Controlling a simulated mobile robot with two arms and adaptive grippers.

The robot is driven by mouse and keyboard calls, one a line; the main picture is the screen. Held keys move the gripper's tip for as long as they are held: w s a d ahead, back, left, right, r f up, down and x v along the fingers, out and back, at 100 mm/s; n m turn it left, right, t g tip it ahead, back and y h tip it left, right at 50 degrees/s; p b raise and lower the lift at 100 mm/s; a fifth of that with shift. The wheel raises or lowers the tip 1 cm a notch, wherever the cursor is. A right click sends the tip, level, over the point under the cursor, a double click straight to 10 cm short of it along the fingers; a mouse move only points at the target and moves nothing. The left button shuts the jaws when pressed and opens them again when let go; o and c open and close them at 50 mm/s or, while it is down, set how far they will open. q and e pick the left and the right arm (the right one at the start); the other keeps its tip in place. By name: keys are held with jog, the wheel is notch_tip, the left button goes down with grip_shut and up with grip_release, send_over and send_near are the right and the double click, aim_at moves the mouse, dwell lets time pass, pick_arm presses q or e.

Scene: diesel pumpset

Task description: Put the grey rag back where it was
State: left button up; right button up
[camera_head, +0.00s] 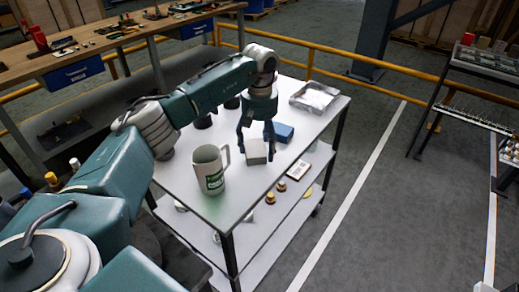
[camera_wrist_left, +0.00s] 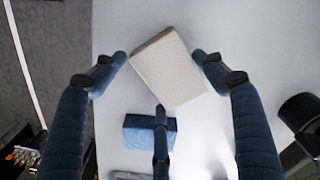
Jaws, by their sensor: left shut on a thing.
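The grey rag (camera_head: 256,152) is a folded pale grey block at the white cart top, between the fingers of my left gripper (camera_head: 257,154). In the left wrist view the rag (camera_wrist_left: 170,68) sits tilted between the two side fingers, its top face clear. My left gripper is shut on it. I cannot tell whether the rag touches the cart top or is slightly above it. A folded blue rag (camera_head: 284,132) lies just beside it; in the wrist view a third finger crosses in front of this blue rag (camera_wrist_left: 137,135). My right gripper is not in view.
On the cart top (camera_head: 235,207), a pale mug (camera_head: 209,170) stands at the near left and a tray (camera_head: 314,97) lies at the far end. Dark round items stand behind my arm. The lower shelf holds small items and a white box (camera_head: 298,170). A workbench (camera_head: 95,42) stands left.

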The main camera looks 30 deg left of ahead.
aim_at(260, 148)
pick_arm(q)
jog(key=shift+s, duration=0.1)
jog(key=o, duration=1)
jog(key=shift+r, duration=0.1)
notch_tip(260, 148, up, 12)
jog(key=p, duration=0.9)
